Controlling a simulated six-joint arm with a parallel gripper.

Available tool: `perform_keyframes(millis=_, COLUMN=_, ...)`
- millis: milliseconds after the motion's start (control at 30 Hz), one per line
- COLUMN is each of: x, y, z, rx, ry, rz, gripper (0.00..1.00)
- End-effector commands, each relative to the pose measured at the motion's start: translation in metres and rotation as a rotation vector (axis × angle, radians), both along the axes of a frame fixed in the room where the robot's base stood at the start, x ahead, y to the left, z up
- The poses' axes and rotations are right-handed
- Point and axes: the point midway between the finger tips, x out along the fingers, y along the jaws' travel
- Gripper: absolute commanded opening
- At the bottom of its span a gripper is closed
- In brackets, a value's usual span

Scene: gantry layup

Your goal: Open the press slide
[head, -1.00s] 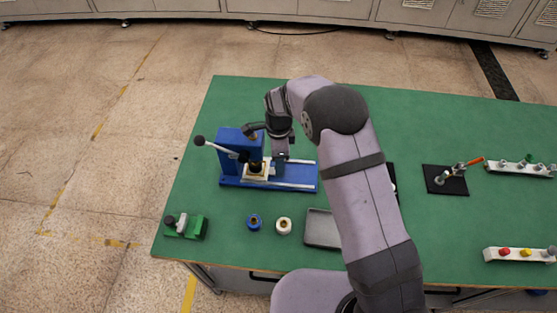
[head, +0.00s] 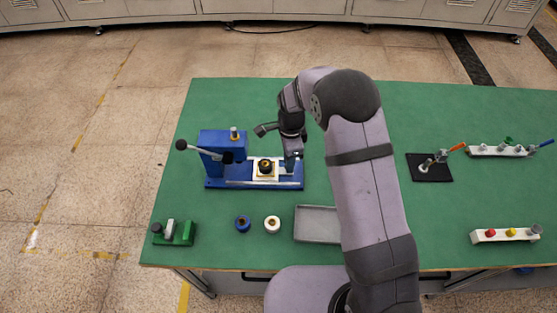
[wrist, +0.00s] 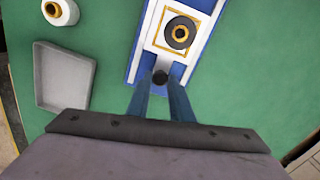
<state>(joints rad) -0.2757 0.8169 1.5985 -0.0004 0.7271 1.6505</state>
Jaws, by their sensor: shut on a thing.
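The blue press (head: 220,140) stands at the left of the green table, with a long lever ending in a black ball. Its white slide (head: 277,172) is out to the right of the press head on the blue base (head: 215,183), clear of the ram. A yellow-edged seat with a dark ring (head: 265,167) sits on the slide, which also shows in the wrist view (wrist: 158,43). My gripper (head: 291,168) is at the slide's right end.
A grey tray (head: 317,209), a white spool (head: 272,224) and a blue spool (head: 242,223) lie in front of the press. A green fixture (head: 181,236) stands at the front left. A black plate (head: 430,174) and two white racks (head: 488,151) (head: 492,237) are at the right.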

Motion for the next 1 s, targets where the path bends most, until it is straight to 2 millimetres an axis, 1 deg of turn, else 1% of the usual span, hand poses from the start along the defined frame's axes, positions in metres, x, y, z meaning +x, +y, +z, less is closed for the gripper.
perform_keyframes(millis=167, x=0.000, y=0.001, z=0.000, rx=0.001, ry=-0.002, rz=0.001, gripper=0.00)
perform_keyframes(millis=200, x=0.000, y=0.001, z=0.000, rx=0.001, ry=-0.002, rz=0.001, gripper=0.22)
perform_keyframes(millis=267, x=0.000, y=0.001, z=0.000, rx=0.001, ry=-0.002, rz=0.001, gripper=0.36)
perform_keyframes(millis=300, x=0.000, y=0.001, z=0.000, rx=0.001, ry=-0.002, rz=0.001, gripper=0.39)
perform_keyframes(millis=667, x=0.001, y=0.001, z=0.003, rx=0.000, ry=-0.002, rz=0.001, gripper=0.39)
perform_keyframes(millis=767, x=0.001, y=0.002, z=0.010, rx=0.002, ry=-0.005, rz=0.001, gripper=0.39)
perform_keyframes(millis=867, x=0.002, y=0.002, z=0.022, rx=0.002, ry=-0.006, rz=0.001, gripper=0.39)
perform_keyframes(millis=1000, x=0.002, y=0.002, z=0.042, rx=0.002, ry=-0.007, rz=0.001, gripper=0.39)
